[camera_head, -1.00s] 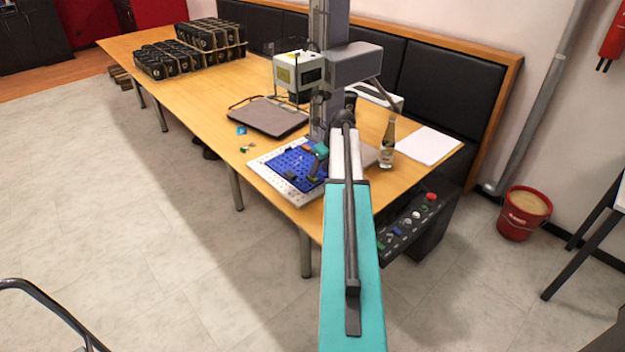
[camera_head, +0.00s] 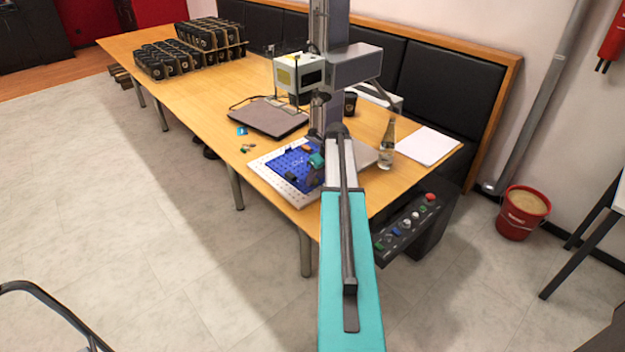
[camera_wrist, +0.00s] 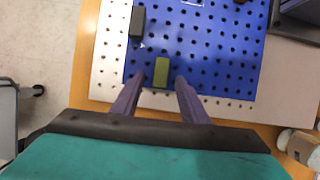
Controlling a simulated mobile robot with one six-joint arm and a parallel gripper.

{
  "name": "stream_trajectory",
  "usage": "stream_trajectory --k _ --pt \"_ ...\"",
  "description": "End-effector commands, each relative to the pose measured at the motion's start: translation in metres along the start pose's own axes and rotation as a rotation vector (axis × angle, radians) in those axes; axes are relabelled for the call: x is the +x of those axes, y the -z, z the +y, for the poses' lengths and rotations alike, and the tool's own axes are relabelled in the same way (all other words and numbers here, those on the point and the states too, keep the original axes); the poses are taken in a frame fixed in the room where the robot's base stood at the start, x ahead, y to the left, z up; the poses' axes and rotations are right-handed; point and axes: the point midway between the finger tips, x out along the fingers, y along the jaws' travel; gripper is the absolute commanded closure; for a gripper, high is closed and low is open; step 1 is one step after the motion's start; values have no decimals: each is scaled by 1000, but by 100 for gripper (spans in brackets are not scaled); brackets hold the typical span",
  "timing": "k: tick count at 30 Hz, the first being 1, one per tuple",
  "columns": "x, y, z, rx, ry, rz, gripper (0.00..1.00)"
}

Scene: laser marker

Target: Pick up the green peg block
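The green peg block (camera_wrist: 161,71) stands near the front edge of the blue pegboard (camera_wrist: 215,50) in the wrist view. My gripper (camera_wrist: 160,79) is open, with one finger to the left of the block and one to the right. Gaps show between the block and both fingers, and nothing is held. In the head view my gripper (camera_head: 313,177) is low over the blue pegboard (camera_head: 283,157), partly hidden by my arm. I cannot make out the green block there.
A dark grey block (camera_wrist: 137,22) stands on the pegboard left of the green one. An orange block (camera_head: 307,148) is towards the back. The laser marker's column (camera_head: 328,60) rises behind the board. A laptop (camera_head: 268,116) and glass bottle (camera_head: 387,142) stand nearby.

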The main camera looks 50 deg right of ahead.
Motion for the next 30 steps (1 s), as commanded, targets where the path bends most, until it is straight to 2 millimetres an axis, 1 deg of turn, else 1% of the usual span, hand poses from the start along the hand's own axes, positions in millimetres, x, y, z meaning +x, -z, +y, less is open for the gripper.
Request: stream_trajectory --k 5,20,23,27,30 --pt "6 0 0 0 0 0 60" --pt "6 1 0 1 0 0 60" --pt "6 1 0 1 0 0 75" --pt "6 1 0 1 0 0 99" --pt "6 1 0 1 0 0 100"
